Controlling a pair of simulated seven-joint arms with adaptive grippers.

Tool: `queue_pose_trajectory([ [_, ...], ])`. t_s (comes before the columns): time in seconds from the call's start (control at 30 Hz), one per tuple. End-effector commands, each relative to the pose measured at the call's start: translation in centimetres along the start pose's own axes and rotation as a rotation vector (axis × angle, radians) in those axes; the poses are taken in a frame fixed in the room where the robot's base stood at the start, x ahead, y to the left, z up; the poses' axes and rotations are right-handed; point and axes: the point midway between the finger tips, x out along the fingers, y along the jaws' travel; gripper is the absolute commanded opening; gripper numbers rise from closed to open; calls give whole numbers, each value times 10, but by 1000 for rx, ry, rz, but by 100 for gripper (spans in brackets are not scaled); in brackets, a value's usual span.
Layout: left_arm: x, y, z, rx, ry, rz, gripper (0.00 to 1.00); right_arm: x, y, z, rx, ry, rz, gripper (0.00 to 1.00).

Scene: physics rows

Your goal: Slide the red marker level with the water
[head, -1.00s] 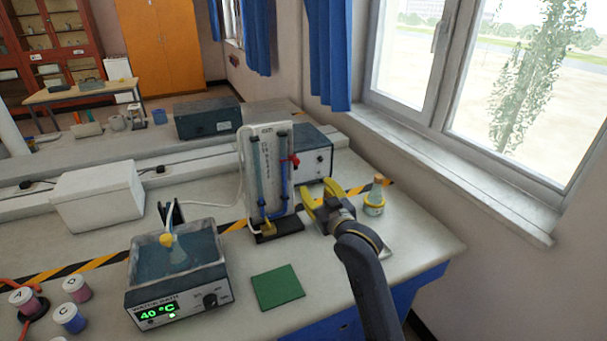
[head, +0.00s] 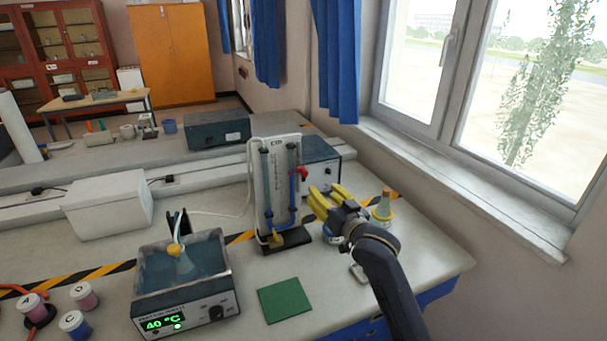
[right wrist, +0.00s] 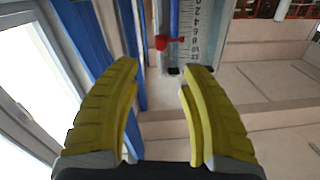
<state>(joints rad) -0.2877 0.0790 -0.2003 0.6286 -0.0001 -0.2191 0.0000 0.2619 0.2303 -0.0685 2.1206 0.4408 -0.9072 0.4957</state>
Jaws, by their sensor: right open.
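The red marker (head: 302,172) sits on the right side of the right-hand tube of an upright gauge board (head: 278,185). My right gripper (head: 324,193) has yellow fingers, open and empty, just right of and a little below the marker. In the right wrist view, the marker lies beyond the gap between its fingertips (right wrist: 161,68). My left gripper is not in view.
A water bath (head: 183,300) and a green mat (head: 285,300) are at the front. A dark box (head: 322,160) stands behind the gauge. The window sill (head: 470,190) bounds the right side.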

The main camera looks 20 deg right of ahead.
Motion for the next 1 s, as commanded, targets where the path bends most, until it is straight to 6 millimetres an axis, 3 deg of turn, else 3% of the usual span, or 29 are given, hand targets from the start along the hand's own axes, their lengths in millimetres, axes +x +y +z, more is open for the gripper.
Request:
queue_pose_trajectory([
  [0.3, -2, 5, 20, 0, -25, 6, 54, 60, -1, 0, 1, 0, -1, 43],
  [0.5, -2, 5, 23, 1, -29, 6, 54, 92, -1, 0, -1, -1, -1, 43],
  [0.7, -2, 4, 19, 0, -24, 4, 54, 113, -1, 0, 0, 0, -1, 43],
  [1.0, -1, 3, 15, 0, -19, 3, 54, 126, -1, 0, -1, 0, -1, 43],
])
